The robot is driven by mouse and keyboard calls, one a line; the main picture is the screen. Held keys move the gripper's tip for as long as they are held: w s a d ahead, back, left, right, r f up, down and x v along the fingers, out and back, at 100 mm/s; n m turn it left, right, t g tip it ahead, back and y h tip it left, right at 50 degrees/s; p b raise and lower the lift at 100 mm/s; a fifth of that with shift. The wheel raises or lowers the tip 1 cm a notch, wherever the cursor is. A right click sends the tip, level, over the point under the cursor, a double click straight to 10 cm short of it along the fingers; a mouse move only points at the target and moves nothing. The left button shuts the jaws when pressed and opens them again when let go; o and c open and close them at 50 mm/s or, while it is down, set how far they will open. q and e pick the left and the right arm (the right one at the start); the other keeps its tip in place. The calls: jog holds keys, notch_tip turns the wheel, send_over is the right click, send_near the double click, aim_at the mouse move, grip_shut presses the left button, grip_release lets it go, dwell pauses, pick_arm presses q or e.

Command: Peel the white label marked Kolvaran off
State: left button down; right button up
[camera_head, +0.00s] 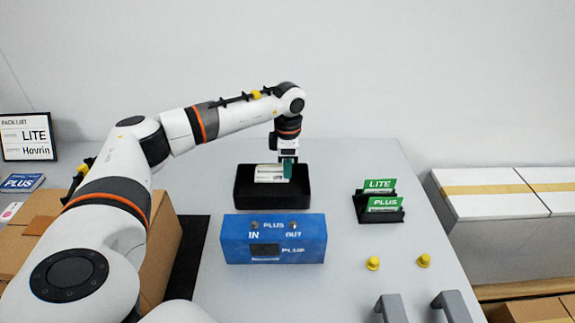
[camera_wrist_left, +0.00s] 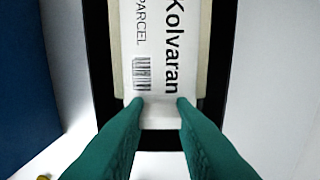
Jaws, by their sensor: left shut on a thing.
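The white label marked Kolvaran (camera_wrist_left: 152,50) fills the middle of the left wrist view, with a barcode and the word PARCEL. It lies over a cream-coloured piece (camera_wrist_left: 203,50) in a black tray (camera_wrist_left: 220,60). In the head view the label is small and pale (camera_head: 268,174) inside the black tray (camera_head: 270,203). My left gripper (camera_head: 289,170) reaches down into the tray's right part. In the left wrist view its green fingers (camera_wrist_left: 160,102) are shut on the near end of the label. Whether that end is lifted cannot be told. My right gripper is not in view.
A blue box (camera_head: 272,240) marked PLUS, IN and OUT stands in front of the tray. A black holder (camera_head: 380,216) with green LITE and PLUS cards is to the right, near yellow knobs (camera_head: 373,263). A pack list sign (camera_head: 27,137) reads LITE, Hovrin.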

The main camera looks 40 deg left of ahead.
pick_arm(q)
jog(key=c, duration=1.1)
grip_release()
jog(key=shift+c, duration=0.2)
jog(key=shift+r+p, duration=1.95)
jog(key=shift+r, duration=0.6)
